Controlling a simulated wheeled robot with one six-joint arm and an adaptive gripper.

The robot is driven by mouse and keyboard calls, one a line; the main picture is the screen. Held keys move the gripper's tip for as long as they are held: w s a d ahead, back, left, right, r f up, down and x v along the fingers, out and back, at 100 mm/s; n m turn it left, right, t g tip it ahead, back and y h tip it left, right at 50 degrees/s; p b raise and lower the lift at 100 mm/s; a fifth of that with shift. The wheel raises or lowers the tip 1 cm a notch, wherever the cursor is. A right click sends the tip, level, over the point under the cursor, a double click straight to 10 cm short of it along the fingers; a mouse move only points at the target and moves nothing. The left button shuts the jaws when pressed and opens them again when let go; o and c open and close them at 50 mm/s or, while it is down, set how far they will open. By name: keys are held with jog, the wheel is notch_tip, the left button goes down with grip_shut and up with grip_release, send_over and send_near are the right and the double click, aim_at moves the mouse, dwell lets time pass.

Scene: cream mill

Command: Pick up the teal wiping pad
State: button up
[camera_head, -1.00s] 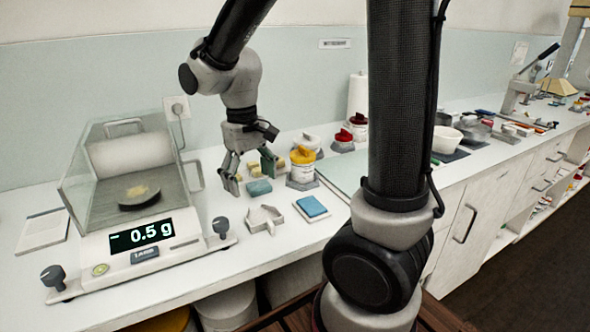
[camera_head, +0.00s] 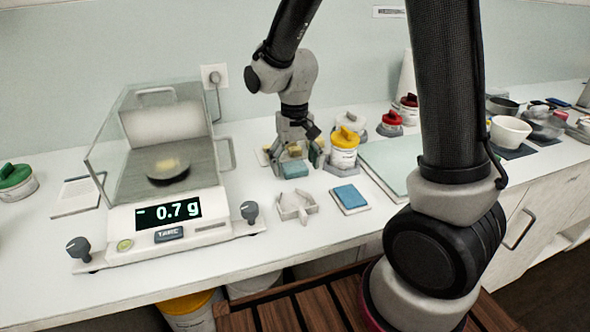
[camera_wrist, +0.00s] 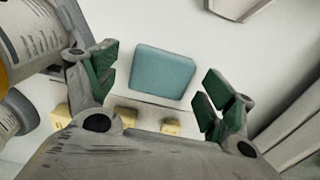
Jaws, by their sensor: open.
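The teal wiping pad (camera_head: 294,170) is a small rounded block lying on the white counter, right of the balance. It also shows in the wrist view (camera_wrist: 162,75), whole and unobstructed. My gripper (camera_head: 296,163) is just above and behind the pad in the head view. In the wrist view my gripper (camera_wrist: 157,84) is open, with one green-padded finger to each side of the pad and a gap on both sides. Nothing is held. Whether the fingertips are down at the pad's height I cannot tell.
A yellow-lidded jar (camera_head: 344,148) is close on the gripper's right. A pale open holder (camera_head: 297,206) and a blue-topped block (camera_head: 348,197) lie in front. Small yellowish blocks (camera_wrist: 171,128) lie near the pad.

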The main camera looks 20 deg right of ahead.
aim_at(295, 166)
jog(key=shift+f, duration=0.25)
jog(key=c, duration=0.8)
notch_tip(295, 166, up, 10)
jog(key=shift+r, duration=0.1)
jog(key=shift+o, duration=0.3)
jog(key=shift+c, duration=1.3)
jog(key=shift+s, duration=0.1)
